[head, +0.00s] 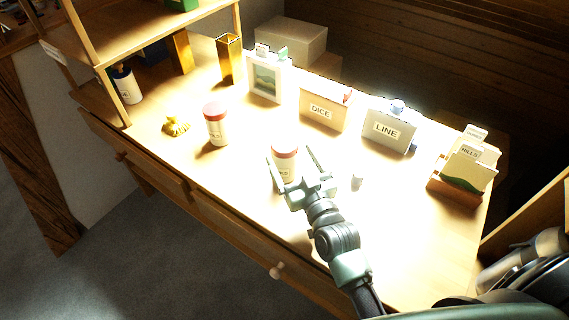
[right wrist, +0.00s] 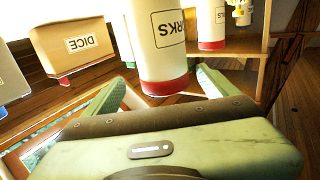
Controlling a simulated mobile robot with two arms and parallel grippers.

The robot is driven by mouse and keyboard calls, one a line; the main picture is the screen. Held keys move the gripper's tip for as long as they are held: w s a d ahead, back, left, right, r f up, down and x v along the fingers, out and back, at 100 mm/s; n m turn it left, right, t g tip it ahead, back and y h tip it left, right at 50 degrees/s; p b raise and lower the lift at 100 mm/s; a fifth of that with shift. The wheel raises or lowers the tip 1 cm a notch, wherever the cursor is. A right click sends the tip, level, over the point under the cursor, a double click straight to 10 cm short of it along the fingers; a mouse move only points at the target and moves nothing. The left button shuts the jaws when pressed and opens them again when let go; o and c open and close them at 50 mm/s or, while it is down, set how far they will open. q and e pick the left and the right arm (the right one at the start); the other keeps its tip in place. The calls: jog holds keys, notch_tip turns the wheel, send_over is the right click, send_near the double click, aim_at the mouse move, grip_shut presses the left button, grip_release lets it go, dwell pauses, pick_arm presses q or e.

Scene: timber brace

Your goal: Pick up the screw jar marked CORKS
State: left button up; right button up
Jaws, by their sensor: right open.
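The screw jar marked CORKS (head: 286,171) stands on the desk, a white cylinder with a red lid. In the right wrist view the jar (right wrist: 157,40) shows close up, with the letters "RKS" of its label readable. My right gripper (head: 290,160) is open, its two fingers reaching to either side of the jar. In the right wrist view the fingers (right wrist: 160,80) are spread with the red lid between them; I cannot tell whether they touch it. My left gripper is not in view.
A similar red-lidded jar (head: 216,128) and a yellow figure (head: 176,126) stand left. Boxes marked DICE (head: 322,112) and LINE (head: 386,131) stand behind. A small white object (head: 357,180) lies right of the gripper. A card holder (head: 466,168) stands right. The front right desk is clear.

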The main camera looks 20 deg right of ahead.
aim_at(280, 139)
jog(key=shift+w+a+b, duration=0.1)
jog(key=shift+w+b, duration=0.25)
jog(key=shift+w, duration=0.6)
jog(key=w+b, duration=0.1)
jog(key=w, duration=0.2)
jog(key=w+b, duration=0.1)
jog(key=shift+w+a+b, duration=0.25)
jog(key=shift+a+b, duration=0.1)
jog(key=shift+w+r, duration=0.15)
jog(key=shift+w, duration=0.3)
jog(key=shift+r, duration=0.1)
grip_shut()
